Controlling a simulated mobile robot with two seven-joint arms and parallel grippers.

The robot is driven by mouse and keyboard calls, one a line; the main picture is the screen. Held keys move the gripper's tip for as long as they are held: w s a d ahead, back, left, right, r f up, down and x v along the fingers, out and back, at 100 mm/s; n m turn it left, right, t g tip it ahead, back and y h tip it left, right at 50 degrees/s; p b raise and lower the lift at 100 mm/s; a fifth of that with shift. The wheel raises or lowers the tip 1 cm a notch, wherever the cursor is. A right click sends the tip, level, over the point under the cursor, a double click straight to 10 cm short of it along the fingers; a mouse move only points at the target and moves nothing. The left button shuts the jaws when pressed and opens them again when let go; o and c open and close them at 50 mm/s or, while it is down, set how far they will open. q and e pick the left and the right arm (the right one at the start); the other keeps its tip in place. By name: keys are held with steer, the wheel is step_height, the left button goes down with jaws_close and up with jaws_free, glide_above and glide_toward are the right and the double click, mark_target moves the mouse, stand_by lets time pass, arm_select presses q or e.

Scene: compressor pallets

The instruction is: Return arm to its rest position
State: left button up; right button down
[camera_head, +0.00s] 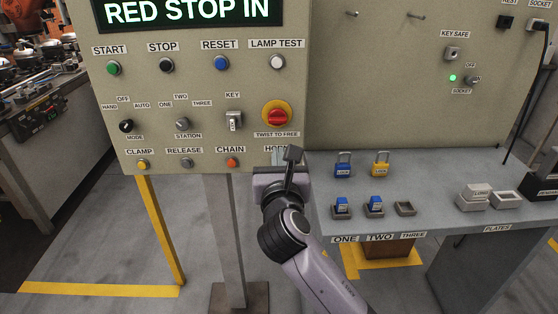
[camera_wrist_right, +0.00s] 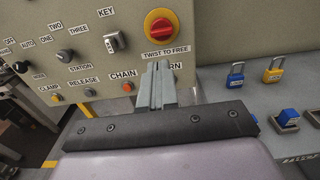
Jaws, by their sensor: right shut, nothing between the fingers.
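My right gripper (camera_head: 279,158) is shut and empty in front of the lower right corner of the control panel (camera_head: 200,85), below the red stop button (camera_head: 277,115) on its yellow ring. The gripper's fingers (camera_wrist_right: 157,86) are together in the right wrist view and hide part of the HORN label. The stop button (camera_wrist_right: 161,27) shows just above the fingertips there, apart from them. My right arm reaches up from the lower right in the head view. My left gripper is not in view.
A grey shelf (camera_head: 450,165) right of my arm holds a blue padlock (camera_head: 343,168), a yellow padlock (camera_head: 381,168), small blue-topped blocks and pale plates (camera_head: 475,195). Open floor lies lower left.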

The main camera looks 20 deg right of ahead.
steer(key=shift+s+a, duration=0.1)
steer(key=shift+s, duration=0.2)
steer(key=shift+f, duration=0.1)
steer(key=s+f+m+g+y, duration=0.2)
steer(key=s+f+m, duration=0.3)
steer(key=f, duration=0.4)
steer(key=s+f+m+g+y, duration=0.25)
steer(key=f+m, duration=0.35)
steer(key=f, duration=0.4)
steer(key=s+d+f+m+g+y, duration=0.1)
steer(key=s+f+m, duration=0.5)
steer(key=s+m, duration=0.3)
steer(key=s+d+f+m+g+y, duration=0.1)
steer(key=s+d+f+m, duration=0.1)
steer(key=s+f+m, duration=0.4)
steer(key=s+m, duration=0.3)
steer(key=m, duration=0.1)
steer(key=shift+s+d+f+m+y, duration=0.3)
steer(key=shift+f+y, duration=0.05)
